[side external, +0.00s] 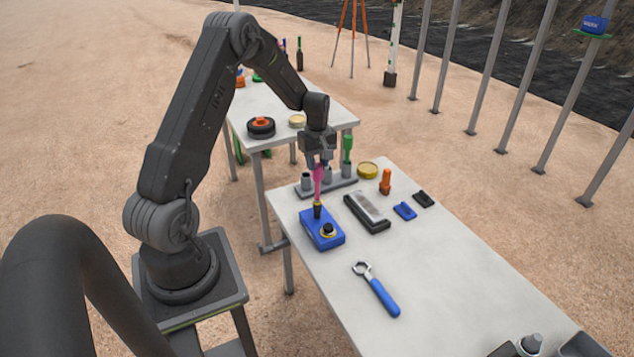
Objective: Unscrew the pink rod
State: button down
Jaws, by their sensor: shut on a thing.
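The pink rod (319,181) stands upright above the blue box (322,231) near the left edge of the front table. Its lower end meets a black and yellow fitting (317,208) on top of the box. I cannot tell how far it is threaded in. My gripper (319,160) points down over the rod and is shut on its upper part. The fingertips partly hide the rod's top.
Behind the box is a grey holder (341,187) with a green-handled rod (347,146). A blue-handled wrench (378,290) lies in front. The table's middle right is clear.

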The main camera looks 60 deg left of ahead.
jog(key=n, duration=0.3)
jog(key=shift+n, duration=0.3)
jog(key=shift+r, duration=3)
